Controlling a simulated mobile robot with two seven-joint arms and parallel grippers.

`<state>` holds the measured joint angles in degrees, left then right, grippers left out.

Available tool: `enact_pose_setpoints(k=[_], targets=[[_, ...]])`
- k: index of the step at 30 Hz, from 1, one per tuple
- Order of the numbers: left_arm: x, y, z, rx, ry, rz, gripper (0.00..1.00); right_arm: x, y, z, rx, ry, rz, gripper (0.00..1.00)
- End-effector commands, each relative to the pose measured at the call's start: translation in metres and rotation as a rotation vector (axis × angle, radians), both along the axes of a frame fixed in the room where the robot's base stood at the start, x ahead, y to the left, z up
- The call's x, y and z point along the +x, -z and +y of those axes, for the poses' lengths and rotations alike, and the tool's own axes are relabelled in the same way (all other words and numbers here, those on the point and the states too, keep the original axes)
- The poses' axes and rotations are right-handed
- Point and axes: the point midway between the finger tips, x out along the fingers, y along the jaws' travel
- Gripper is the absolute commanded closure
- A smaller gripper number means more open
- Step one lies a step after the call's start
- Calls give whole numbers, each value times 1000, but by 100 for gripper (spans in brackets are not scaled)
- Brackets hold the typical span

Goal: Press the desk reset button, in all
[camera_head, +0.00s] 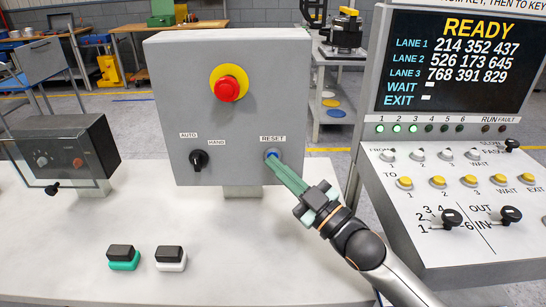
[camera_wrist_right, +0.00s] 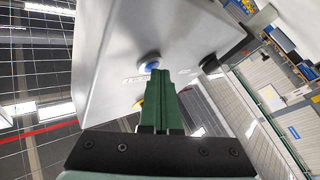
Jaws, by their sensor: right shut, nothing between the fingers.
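The blue reset button (camera_head: 272,154) sits in a metal ring low on the right of the grey control box, under a RESET label. It also shows in the right wrist view (camera_wrist_right: 151,66), just beyond my fingertips. My right gripper (camera_head: 277,161) is shut and empty, with its green fingertips at the button and partly covering it. I cannot tell whether the tips touch it or whether it is pushed in. My left gripper is not in view.
The grey box (camera_head: 180,100) carries a red emergency button (camera_head: 228,89) and a black AUTO/HAND switch (camera_head: 198,161). A display console (camera_head: 460,205) reading READY stands at right. Two small blocks (camera_head: 124,257) (camera_head: 171,258) lie on the white desk (camera_head: 235,270). A dark-covered box (camera_head: 62,150) stands left.

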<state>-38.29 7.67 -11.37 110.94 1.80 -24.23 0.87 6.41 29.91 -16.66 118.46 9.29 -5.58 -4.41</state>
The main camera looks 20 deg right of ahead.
Motion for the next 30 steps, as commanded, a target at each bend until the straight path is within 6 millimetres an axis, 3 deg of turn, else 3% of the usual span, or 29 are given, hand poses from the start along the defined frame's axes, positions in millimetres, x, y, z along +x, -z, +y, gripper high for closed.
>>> enact_pose_setpoints(k=[30], targets=[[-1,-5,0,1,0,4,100,-18,0,5,0,0,1,100]])
